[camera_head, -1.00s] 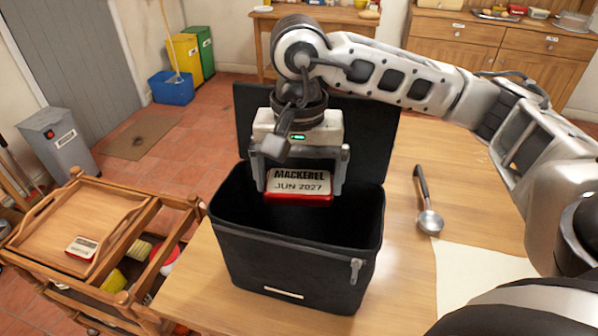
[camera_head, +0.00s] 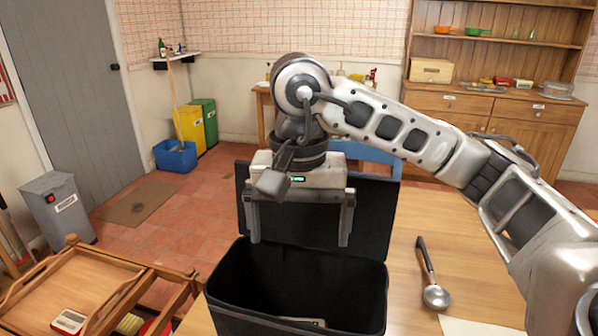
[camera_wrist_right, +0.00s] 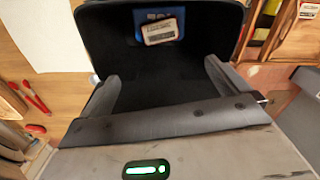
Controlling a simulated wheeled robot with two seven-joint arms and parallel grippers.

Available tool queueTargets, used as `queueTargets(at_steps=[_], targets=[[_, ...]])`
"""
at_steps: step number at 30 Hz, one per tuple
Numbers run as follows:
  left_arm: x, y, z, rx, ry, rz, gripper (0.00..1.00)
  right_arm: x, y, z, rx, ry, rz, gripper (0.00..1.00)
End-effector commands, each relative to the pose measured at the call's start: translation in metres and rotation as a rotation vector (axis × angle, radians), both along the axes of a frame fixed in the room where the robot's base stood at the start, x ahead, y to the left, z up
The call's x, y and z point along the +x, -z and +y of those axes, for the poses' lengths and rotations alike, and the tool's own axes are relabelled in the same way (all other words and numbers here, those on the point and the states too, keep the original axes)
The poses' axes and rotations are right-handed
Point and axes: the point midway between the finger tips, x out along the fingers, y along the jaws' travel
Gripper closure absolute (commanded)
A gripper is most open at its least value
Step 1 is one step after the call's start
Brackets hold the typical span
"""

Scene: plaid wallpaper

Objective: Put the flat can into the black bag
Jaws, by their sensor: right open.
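The black bag (camera_head: 225,290) stands open on the wooden table with its lid raised at the back. My right gripper (camera_head: 297,236) is open and empty above the bag's mouth, in front of the raised lid. The flat can (camera_wrist_right: 160,31) lies inside the bag in the right wrist view, its pale label showing, over or against a blue thing (camera_wrist_right: 150,14). In the head view only a small pale part of the can (camera_head: 304,321) shows low in the bag. My left gripper is not in view.
A ladle (camera_head: 430,275) lies on the table (camera_head: 460,230) right of the bag, beside a pale sheet (camera_head: 475,327). A wooden trolley (camera_head: 70,285) with a small red-and-white device (camera_head: 69,321) stands at the left. A blue chair (camera_head: 370,153) is behind the table.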

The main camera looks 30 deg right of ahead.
Motion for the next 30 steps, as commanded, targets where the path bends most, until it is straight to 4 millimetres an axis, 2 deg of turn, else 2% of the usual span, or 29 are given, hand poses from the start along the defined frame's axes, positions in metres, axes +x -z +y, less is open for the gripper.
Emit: queueTargets(at_steps=[1,3,9,12,18,30], targets=[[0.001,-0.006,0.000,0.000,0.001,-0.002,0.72,0.001,-0.018,0.000,0.000,0.001,-0.009,0.00],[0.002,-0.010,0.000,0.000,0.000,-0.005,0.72,0.001,-0.036,0.000,0.000,0.002,-0.008,0.00],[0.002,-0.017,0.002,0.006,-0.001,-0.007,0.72,0.001,-0.076,0.000,-0.001,0.002,-0.004,0.00],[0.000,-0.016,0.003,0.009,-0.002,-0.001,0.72,0.000,-0.091,0.000,0.000,0.001,-0.002,0.00],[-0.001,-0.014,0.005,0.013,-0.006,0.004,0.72,0.000,-0.104,0.000,0.000,0.000,0.000,0.00],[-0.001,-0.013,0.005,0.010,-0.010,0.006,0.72,0.000,-0.105,0.000,0.001,0.000,0.001,0.00]])
